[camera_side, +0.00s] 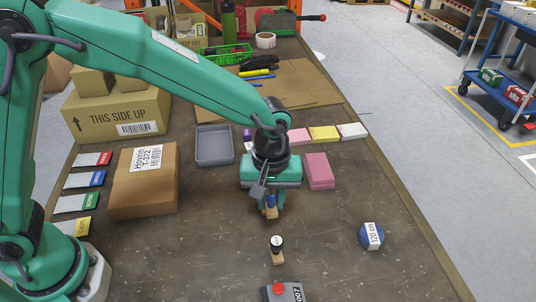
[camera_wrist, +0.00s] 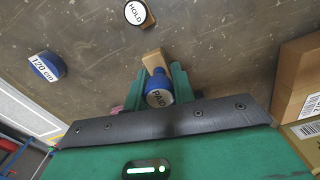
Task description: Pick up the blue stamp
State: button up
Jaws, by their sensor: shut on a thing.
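The blue stamp has a round blue handle marked "PAID" and a wooden base. In the wrist view the blue stamp (camera_wrist: 159,88) sits between the two green jaws of my gripper (camera_wrist: 165,82), which are shut on it. In the side view my gripper (camera_side: 270,203) points down at the middle of the table, and the stamp's wooden base (camera_side: 271,213) shows below the jaws. Whether the base touches the table is hard to tell. A black stamp marked "HOLD" (camera_side: 277,243) stands nearer the front; it also shows in the wrist view (camera_wrist: 135,13).
A blue round tape marked "120 cm" (camera_side: 371,236) lies to the right. Pink pads (camera_side: 319,171) lie just right of my gripper, and a grey tray (camera_side: 214,146) is behind left. A cardboard box (camera_side: 144,180) stands left. A grey device with a red button (camera_side: 281,292) is at the front.

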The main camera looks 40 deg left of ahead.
jog(key=shift+r, duration=1.05)
jog(key=shift+d, duration=0.1)
